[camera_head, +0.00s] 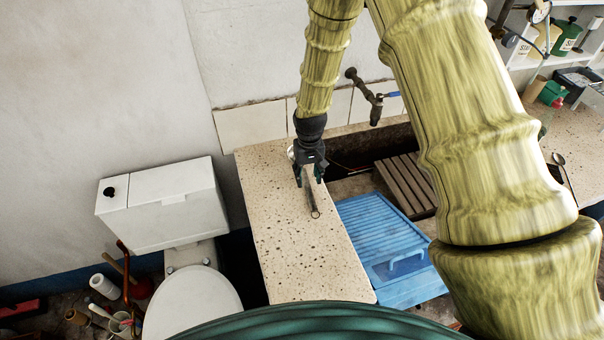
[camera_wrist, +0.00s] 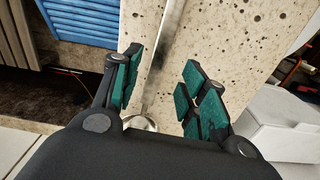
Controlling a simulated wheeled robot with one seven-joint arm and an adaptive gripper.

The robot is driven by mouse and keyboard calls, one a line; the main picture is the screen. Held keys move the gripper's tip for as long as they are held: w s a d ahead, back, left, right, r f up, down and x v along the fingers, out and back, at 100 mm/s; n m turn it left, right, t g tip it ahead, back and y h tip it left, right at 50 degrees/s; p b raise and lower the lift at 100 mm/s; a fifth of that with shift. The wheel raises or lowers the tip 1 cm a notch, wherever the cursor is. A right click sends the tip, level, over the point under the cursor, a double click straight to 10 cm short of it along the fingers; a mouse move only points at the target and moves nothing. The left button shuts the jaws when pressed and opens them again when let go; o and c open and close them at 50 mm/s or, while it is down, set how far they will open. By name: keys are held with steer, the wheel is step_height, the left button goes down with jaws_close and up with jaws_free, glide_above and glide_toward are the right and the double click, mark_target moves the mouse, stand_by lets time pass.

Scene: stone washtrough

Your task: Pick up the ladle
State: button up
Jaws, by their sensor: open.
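The ladle (camera_head: 312,198) is a grey metal piece on the speckled stone counter, its thin handle ending in a small hook toward the front. In the wrist view its handle (camera_wrist: 168,42) runs between my fingers, and part of its round bowl (camera_wrist: 141,122) shows near the palm. My gripper (camera_head: 311,176) is over the ladle. Its green-padded fingers, also in the wrist view (camera_wrist: 162,68), are open on either side of the handle, with visible gaps. Most of the bowl is hidden behind my gripper. I cannot tell how high the fingertips are above the stone.
A tap (camera_head: 374,106) juts from the wall behind. A white toilet (camera_head: 190,303) stands left. The slab's front part is clear.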

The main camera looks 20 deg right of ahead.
mark_target(308, 188)
steer(key=shift+f+p, duration=1)
steer(key=shift+f, duration=0.25)
steer(key=shift+f+p, duration=0.45)
steer(key=shift+f, duration=0.85)
jaws_close()
